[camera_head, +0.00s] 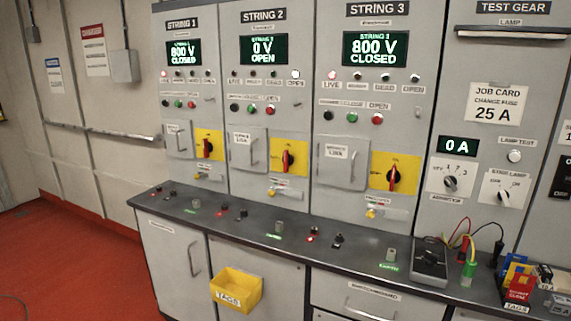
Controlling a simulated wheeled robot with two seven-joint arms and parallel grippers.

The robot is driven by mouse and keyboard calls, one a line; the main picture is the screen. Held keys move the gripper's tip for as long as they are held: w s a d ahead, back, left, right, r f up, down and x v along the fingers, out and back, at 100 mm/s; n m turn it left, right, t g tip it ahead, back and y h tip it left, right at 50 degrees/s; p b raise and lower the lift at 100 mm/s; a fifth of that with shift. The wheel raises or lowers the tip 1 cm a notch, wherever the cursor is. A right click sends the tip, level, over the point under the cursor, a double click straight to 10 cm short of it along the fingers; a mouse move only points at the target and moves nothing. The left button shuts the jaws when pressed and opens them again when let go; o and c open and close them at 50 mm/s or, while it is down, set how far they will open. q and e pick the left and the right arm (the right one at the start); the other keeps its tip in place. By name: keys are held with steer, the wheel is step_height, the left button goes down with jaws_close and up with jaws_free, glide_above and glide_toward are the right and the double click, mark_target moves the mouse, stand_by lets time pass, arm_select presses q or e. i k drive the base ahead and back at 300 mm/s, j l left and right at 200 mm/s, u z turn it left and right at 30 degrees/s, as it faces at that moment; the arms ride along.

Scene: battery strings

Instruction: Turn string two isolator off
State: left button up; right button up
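The string 2 isolator is a red rotary handle (287,160) on a yellow plate (300,157), low on the right of the STRING 2 panel (265,90). The handle looks about upright; its label is too small to read. The string 2 display (263,50) reads 0 V OPEN. A white lamp (295,74) looks lit at the right end of its lamp row. Neither of my grippers shows in the head view.
String 1 (184,53) and string 3 (375,49) displays read 800 V CLOSED; each panel has a similar red handle. A dark counter (260,228) runs below, with small devices, a meter (430,262) with leads and a yellow TAGS bin (236,289) on the cabinet front.

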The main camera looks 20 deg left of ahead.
mark_target(287, 159)
steer(key=i+j, duration=0.15)
steer(key=j, duration=0.2)
steer(key=i+j, duration=0.15)
steer(key=j, duration=0.25)
steer(key=i+j, duration=0.15)
steer(key=j, duration=0.2)
